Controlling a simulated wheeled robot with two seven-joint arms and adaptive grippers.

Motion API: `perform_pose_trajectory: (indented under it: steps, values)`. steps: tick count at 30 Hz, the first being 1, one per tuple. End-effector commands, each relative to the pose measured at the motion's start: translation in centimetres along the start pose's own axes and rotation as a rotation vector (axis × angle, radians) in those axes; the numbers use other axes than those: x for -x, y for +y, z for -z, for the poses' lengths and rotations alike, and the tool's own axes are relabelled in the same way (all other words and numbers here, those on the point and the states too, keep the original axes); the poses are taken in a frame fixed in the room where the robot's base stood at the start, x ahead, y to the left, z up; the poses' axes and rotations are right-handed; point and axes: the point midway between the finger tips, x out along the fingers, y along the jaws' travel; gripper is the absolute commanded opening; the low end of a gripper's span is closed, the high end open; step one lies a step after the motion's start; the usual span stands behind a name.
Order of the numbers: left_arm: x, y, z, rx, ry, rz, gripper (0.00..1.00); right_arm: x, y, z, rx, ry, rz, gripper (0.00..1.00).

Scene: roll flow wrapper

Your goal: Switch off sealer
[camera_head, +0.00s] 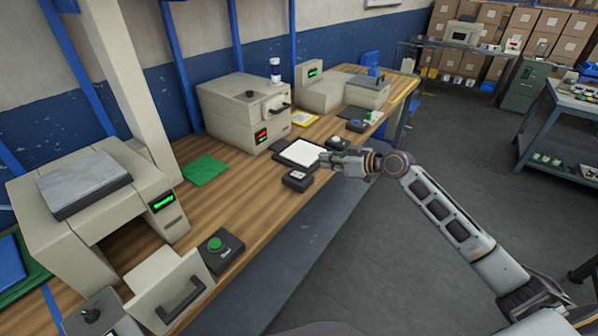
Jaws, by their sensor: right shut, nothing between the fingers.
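Beige machines stand along the wooden bench, and I cannot tell by a label which is the sealer. The middle machine (232,112) has a black handle and a red-lit display (261,136). The near-left machine (75,215) has a green-lit display (162,201). A far machine (330,92) also shows a green display. A small black control box (297,180) with a pale top sits at the bench's front edge. Another control box (217,250) has a green button. My right gripper (324,162) is shut and empty, just right of the pale-topped box. My left gripper is not in view.
A white sheet on a black tray (300,153) lies behind my right gripper. Further control boxes (355,126) sit along the far front edge. A green mat (204,170) lies left of the middle machine. The floor (450,130) to the right is clear.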

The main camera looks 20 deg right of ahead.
Motion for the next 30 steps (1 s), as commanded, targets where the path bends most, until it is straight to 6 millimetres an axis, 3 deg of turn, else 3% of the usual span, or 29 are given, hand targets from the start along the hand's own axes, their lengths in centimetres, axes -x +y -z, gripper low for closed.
perform_pose_trajectory:
  steps: [19, 30]
  values:
    - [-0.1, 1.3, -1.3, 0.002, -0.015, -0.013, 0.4, -0.3, 0.0, -0.2, 0.0, 0.0, 0.001, 0.0]
    - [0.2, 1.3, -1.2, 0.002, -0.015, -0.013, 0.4, -2.8, 0.0, -0.1, 0.0, 0.001, 0.001, 0.0]
